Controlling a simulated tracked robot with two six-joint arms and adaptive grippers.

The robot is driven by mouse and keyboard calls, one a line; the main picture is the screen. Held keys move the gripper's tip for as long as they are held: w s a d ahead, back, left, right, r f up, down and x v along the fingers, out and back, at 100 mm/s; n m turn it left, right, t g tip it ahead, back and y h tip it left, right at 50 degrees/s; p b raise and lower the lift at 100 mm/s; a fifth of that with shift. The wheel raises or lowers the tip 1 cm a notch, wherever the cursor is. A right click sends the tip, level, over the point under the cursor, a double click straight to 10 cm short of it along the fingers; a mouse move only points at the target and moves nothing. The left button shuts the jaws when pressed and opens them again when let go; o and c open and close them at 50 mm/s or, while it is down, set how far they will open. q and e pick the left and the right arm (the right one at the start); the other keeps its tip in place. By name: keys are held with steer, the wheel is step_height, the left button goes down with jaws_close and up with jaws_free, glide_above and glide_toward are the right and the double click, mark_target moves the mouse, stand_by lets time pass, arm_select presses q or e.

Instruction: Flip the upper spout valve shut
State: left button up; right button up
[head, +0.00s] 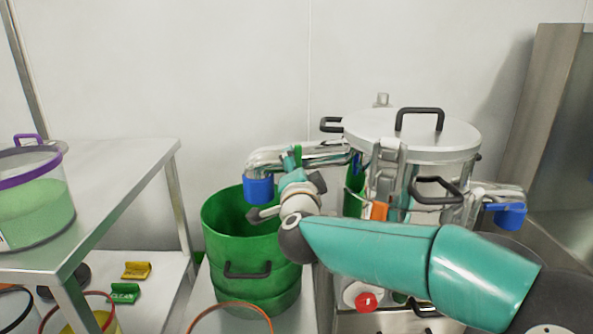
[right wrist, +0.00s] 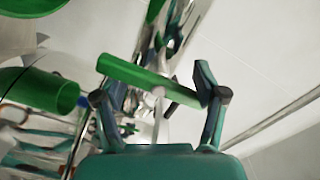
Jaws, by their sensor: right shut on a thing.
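The upper spout (head: 290,155) is a shiny metal pipe that runs left from the lidded steel vessel (head: 385,140) and ends in a blue cap (head: 258,190). My right gripper (head: 294,160) is up at this pipe, above the green drum. In the right wrist view the green valve handle (right wrist: 130,74) lies across between the two fingers of my right gripper (right wrist: 158,92), which is shut on it. The metal pipe (right wrist: 172,30) runs behind the handle. In the head view, my gripper and wrist hide most of the valve. My left gripper is not in view.
An open green drum (head: 250,283) stands below the spout. A steel table (head: 120,160) at left holds a purple-rimmed tub (head: 35,200). A second blue-capped spout (head: 508,215) sticks out at right. My teal right arm crosses in front of the vessel.

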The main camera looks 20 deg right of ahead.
steer(key=shift+a+f+m, duration=0.2)
steer(key=shift+a+m, duration=0.1)
steer(key=shift+m, duration=0.1)
steer(key=o, duration=1.2)
steer(key=shift+f, duration=0.1)
steer(key=shift+s, duration=0.1)
steer(key=shift+s+d+r, duration=0.1)
steer(key=shift+s+r, duration=0.05)
steer(key=shift+r, duration=0.05)
steer(key=v, duration=1.1)
steer(key=shift+s, duration=0.35)
